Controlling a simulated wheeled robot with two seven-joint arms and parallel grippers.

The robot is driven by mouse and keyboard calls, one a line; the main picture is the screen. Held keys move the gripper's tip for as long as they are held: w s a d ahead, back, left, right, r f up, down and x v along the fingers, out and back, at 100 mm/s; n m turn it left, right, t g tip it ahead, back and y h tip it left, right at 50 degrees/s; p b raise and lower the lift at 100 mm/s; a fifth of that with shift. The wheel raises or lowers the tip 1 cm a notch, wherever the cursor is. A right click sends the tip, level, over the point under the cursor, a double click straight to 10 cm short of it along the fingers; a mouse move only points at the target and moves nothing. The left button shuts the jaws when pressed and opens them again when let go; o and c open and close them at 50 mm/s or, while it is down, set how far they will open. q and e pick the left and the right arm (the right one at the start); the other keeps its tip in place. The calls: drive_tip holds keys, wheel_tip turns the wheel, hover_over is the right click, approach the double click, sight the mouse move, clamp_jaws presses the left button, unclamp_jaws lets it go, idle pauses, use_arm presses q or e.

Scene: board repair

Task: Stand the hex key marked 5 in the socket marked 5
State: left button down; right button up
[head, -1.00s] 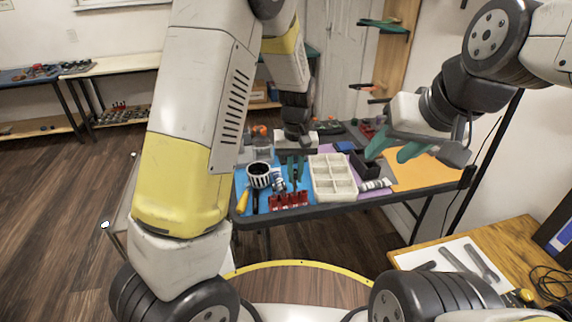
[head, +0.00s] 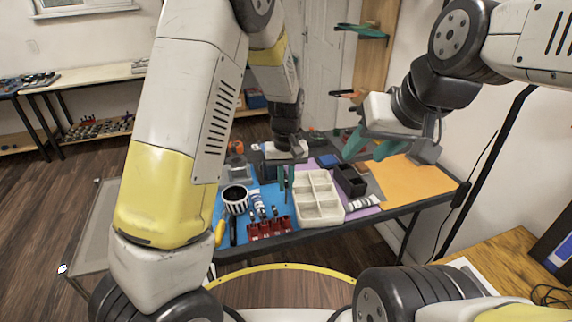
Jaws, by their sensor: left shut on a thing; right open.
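A red row of sockets (head: 268,228) stands at the near edge of the blue mat; the numbers on it are too small to read. My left gripper (head: 286,186) points down above the mat, behind the red sockets and left of the white tray. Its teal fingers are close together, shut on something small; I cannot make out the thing. No hex key can be picked out for certain, and no 5 is legible. My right gripper (head: 367,146) is open and empty, above the orange mat's left part.
A black-and-white striped cup (head: 235,199) stands left of the sockets, with a yellow-handled tool (head: 219,233) near it. The white compartment tray (head: 319,211) and a black bin (head: 350,181) stand to the right. The orange mat (head: 412,172) is mostly clear.

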sight(286, 203)
use_arm(q)
drive_tip(key=shift+f, duration=2.7)
drive_tip(key=shift+f, duration=0.45)
drive_tip(key=shift+f, duration=0.3)
drive_tip(key=shift+f, duration=0.25)
drive_tip(key=shift+f, duration=0.5)
drive_tip(key=shift+f, duration=0.55)
drive_tip(key=c, duration=1.4)
unclamp_jaws()
drive_tip(key=shift+o, duration=1)
